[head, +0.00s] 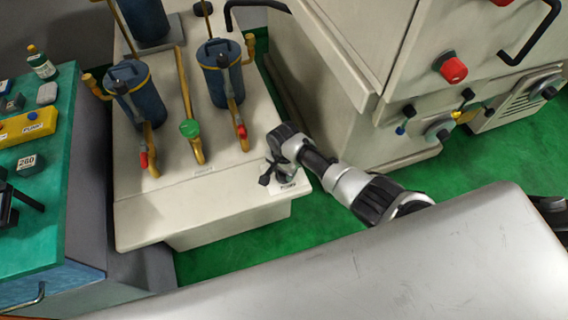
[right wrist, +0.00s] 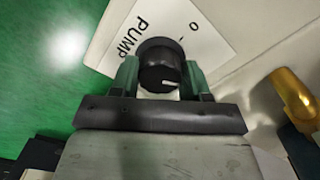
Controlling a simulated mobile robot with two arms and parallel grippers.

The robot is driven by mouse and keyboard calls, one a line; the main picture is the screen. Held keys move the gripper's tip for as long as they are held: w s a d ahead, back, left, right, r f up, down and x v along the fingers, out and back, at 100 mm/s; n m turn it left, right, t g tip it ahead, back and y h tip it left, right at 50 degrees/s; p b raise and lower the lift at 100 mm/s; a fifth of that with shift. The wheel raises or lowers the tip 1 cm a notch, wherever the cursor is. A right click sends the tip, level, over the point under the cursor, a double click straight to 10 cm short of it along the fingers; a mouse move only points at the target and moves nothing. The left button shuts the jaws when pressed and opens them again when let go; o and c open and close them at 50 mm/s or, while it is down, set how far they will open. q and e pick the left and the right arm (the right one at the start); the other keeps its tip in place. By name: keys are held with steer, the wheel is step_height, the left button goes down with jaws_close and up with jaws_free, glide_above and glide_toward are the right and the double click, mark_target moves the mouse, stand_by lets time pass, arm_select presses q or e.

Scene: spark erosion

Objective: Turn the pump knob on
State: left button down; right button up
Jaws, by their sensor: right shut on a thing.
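The black pump knob (right wrist: 160,60) sits on a white label plate (right wrist: 140,28) marked PUMP, with a round mark and a short dash beside it. A short white line shows on the knob's near face and lies roughly sideways in the right wrist view. My right gripper (right wrist: 160,80) has its green-sided fingers on both sides of the knob, shut on it. In the head view my right gripper (head: 277,176) is at the right front corner of the pale machine, by the PUMP label (head: 289,187), and mostly hides the knob.
The pale machine (head: 150,218) carries blue canisters (head: 137,92), yellow pipes and a green-handled valve (head: 190,128). A cabinet with a red knob (head: 453,69) stands to the right. A green-topped bench (head: 40,220) with small items stands left. Green floor shows between machine and cabinet.

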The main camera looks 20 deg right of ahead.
steer(key=m+p, duration=0.1)
steer(key=m, duration=0.1)
steer(key=shift+r+m, duration=0.1)
steer(key=shift+m, duration=0.2)
steer(key=shift+m+p, duration=0.65)
steer(key=shift+m, duration=0.45)
steer(key=shift+w, duration=0.1)
steer(key=o, duration=0.9)
step_height(320, 180, up, 11)
steer(key=shift+f+p, duration=0.2)
steer(key=shift+p, duration=0.85)
